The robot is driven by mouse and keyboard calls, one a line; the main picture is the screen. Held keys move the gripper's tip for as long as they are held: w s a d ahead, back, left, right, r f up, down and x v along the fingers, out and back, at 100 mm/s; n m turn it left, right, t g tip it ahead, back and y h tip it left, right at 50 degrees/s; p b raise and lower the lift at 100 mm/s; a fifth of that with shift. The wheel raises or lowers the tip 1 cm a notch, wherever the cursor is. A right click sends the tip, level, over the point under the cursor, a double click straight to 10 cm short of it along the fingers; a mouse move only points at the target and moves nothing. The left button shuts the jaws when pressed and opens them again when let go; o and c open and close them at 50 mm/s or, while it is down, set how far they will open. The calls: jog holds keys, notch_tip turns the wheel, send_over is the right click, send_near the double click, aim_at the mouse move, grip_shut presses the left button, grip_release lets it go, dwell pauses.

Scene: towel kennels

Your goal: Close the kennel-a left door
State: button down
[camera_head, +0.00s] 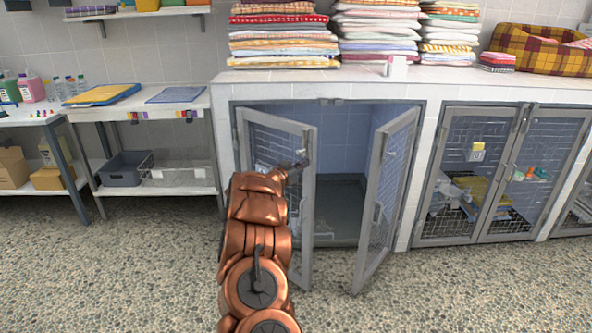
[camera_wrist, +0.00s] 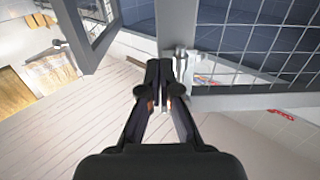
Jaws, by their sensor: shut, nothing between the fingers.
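The left door (camera_head: 308,220) of the open kennel is a grey metal frame with wire mesh, swung outward and standing ajar. My gripper (camera_head: 300,164) is at the upper part of that door's free-edge post, on the near side. In the wrist view my gripper's fingers (camera_wrist: 160,68) are shut together and empty, close beside a grey frame post (camera_wrist: 177,25) with a small metal fitting (camera_wrist: 181,62). I cannot tell whether they touch it. Mesh (camera_wrist: 255,45) spreads to the right of that post. My arm hides part of the left door in the head view.
The kennel's right door (camera_head: 385,200) also stands open outward. A closed kennel (camera_head: 490,175) is to the right. Towel stacks (camera_head: 283,35) lie on the counter above. A shelf unit (camera_head: 150,180) stands on the left. The speckled floor (camera_head: 420,300) in front is clear.

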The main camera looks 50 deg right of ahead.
jog(key=shift+d, duration=1.25)
